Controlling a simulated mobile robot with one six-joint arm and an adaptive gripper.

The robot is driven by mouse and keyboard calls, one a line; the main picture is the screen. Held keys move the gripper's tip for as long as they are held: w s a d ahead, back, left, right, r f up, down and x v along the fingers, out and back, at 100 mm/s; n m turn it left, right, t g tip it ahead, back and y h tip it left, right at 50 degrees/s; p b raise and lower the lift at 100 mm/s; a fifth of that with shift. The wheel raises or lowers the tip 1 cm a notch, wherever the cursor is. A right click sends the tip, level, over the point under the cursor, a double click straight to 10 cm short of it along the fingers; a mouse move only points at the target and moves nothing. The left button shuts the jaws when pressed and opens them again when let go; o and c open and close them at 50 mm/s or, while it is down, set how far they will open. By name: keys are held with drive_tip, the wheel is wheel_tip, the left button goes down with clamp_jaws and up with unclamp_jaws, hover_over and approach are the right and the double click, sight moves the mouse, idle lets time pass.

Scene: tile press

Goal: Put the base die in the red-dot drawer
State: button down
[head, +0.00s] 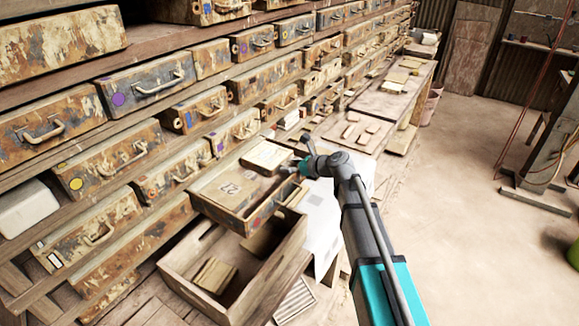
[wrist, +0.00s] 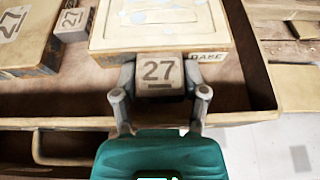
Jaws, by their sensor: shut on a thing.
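A second block marked 27 (wrist: 72,22) lies in the drawer to the left. In the head view my gripper (head: 298,168) is at the open drawer (head: 258,215); the die cannot be made out there. I cannot make out a red dot on any drawer.
A brown box with a number label (wrist: 20,40) lies at the drawer's left. Below the open drawer stands an open wooden crate (head: 262,288) holding tiles. Shut drawers fill the rack, some with a purple dot (head: 118,99) or yellow dot (head: 75,184).

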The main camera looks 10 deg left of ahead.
drive_tip(key=shift+s+d+f, duration=0.15)
drive_tip(key=shift+s+f, duration=0.15)
drive_tip(key=shift+s, duration=0.1)
drive_tip(key=shift+c, duration=0.2)
unclamp_jaws()
drive_tip(key=shift+r, duration=0.15)
